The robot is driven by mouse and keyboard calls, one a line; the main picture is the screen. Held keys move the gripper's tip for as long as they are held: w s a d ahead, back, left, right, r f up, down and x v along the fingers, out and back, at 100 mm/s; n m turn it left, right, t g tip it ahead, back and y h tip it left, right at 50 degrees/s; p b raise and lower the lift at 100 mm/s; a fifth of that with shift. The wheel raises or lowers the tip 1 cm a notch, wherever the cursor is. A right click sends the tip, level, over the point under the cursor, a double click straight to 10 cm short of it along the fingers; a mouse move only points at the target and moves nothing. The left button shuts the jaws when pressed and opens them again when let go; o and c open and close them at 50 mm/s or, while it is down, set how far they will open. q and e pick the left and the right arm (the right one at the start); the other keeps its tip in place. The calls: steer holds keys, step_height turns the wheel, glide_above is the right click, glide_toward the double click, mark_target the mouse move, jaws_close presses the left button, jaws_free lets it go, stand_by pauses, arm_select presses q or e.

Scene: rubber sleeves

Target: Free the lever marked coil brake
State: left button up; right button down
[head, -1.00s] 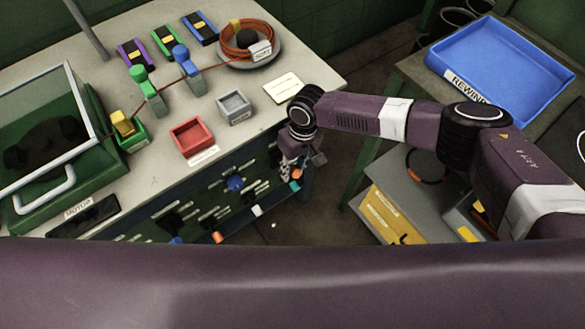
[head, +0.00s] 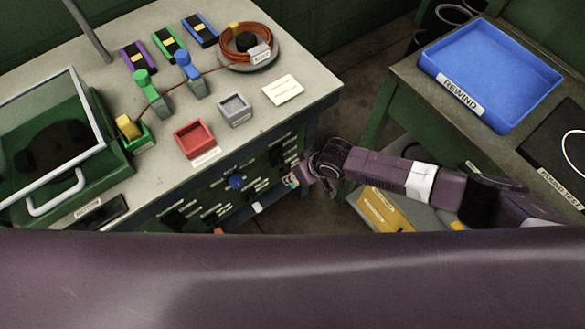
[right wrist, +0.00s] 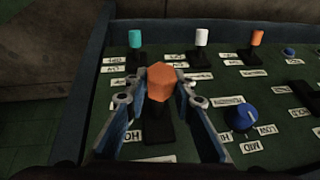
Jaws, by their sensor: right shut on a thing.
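My right gripper (right wrist: 156,97) is shut on an orange faceted sleeve (right wrist: 160,80) in the right wrist view, one finger on each side. The sleeve covers the top of a black lever (right wrist: 157,133) on the dark green panel (right wrist: 205,108). In the head view my right gripper (head: 308,180) is at the right end of the bench's front panel (head: 205,200). Other levers carry a teal sleeve (right wrist: 135,38), a white sleeve (right wrist: 201,37) and another orange sleeve (right wrist: 257,38). Labels appear inverted; I cannot read a coil brake mark. My left gripper is out of view.
A blue knob (right wrist: 243,117) stands beside the held lever. The bench top (head: 290,130) holds a red bin (head: 194,138), a grey bin (head: 234,108) and a coil of orange cable (head: 262,35). A blue tray (head: 490,70) is on the right table.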

steer(key=shift+w+a+f+n+t+y+b, duration=0.15)
steer(key=shift+f+t+y+b, duration=0.7)
steer(key=shift+b, duration=0.65)
steer(key=shift+w+a+f+n+t+y+b, duration=0.15)
steer(key=shift+f+t+y+b, duration=0.45)
steer(key=shift+f+t+b, duration=0.65)
steer(key=shift+w+f+t+y+b, duration=0.15)
steer(key=shift+f+t+y+b, duration=0.5)
steer(key=shift+b, duration=1.1)
steer(key=shift+r, duration=0.15)
steer(key=c, duration=1.6)
jaws_free()
steer(key=shift+a, duration=0.1)
steer(key=v, duration=1.2)
